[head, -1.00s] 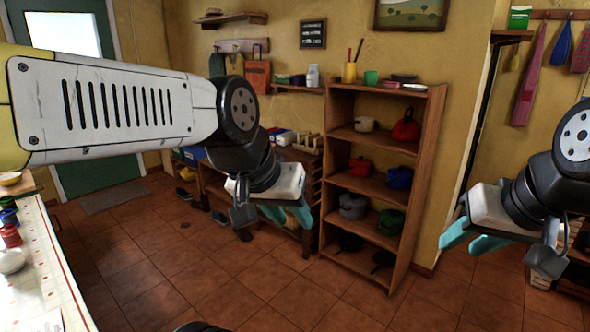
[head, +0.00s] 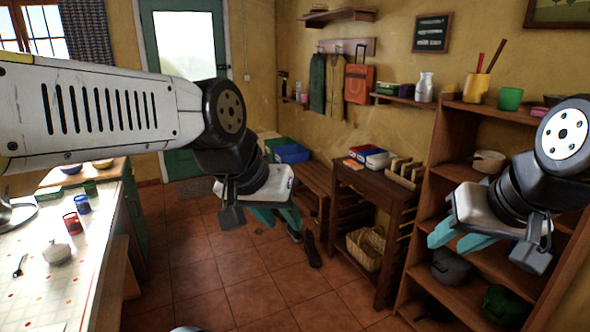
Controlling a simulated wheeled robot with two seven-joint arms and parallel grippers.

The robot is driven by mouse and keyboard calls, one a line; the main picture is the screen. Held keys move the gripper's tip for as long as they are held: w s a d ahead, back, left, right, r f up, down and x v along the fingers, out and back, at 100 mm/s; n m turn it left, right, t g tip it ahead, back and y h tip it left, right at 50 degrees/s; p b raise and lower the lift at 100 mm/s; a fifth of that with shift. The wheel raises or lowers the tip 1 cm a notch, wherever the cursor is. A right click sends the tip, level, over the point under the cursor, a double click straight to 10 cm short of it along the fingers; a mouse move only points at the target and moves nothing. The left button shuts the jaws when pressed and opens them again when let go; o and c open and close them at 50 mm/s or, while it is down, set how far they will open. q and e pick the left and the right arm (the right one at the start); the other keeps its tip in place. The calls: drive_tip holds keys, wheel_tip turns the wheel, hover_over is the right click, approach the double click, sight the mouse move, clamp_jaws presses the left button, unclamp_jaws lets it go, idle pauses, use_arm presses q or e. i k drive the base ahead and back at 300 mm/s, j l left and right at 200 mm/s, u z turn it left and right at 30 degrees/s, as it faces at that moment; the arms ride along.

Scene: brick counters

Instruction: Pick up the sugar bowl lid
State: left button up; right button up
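A small white sugar bowl (head: 58,256) stands on the counter at the left of the head view. Its lid (head: 55,245), with a small knob, appears to sit on top. My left gripper (head: 277,217) hangs over the floor near the middle, well to the right of the counter. Its teal fingers look apart with nothing between them. My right gripper (head: 457,240) is in front of the shelf at the right, its teal fingers apart and empty. Both grippers are far from the bowl.
The counter (head: 40,293) has a red mug (head: 72,224), a blue mug (head: 82,204) and a dark spoon (head: 20,265) near the bowl. A wooden shelf (head: 425,215) stands at the right. The tiled floor (head: 195,285) between is open.

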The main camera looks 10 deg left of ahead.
sight(54, 246)
drive_tip(key=i+j+u, duration=0.2)
drive_tip(key=i+u, duration=1.05)
drive_tip(key=u, duration=0.2)
drive_tip(key=i+l+u, duration=0.3)
drive_tip(key=u, duration=0.15)
drive_tip(key=i+u, duration=0.25)
drive_tip(key=u, duration=0.2)
drive_tip(key=i+l+u, duration=0.15)
drive_tip(key=u, duration=0.35)
drive_tip(key=i+l+u, duration=0.2)
drive_tip(key=u, duration=0.25)
drive_tip(key=i+l+u, duration=0.3)
drive_tip(key=u, duration=0.2)
drive_tip(key=i+l+u, duration=0.1)
drive_tip(key=l+u, duration=0.35)
drive_tip(key=j, duration=0.1)
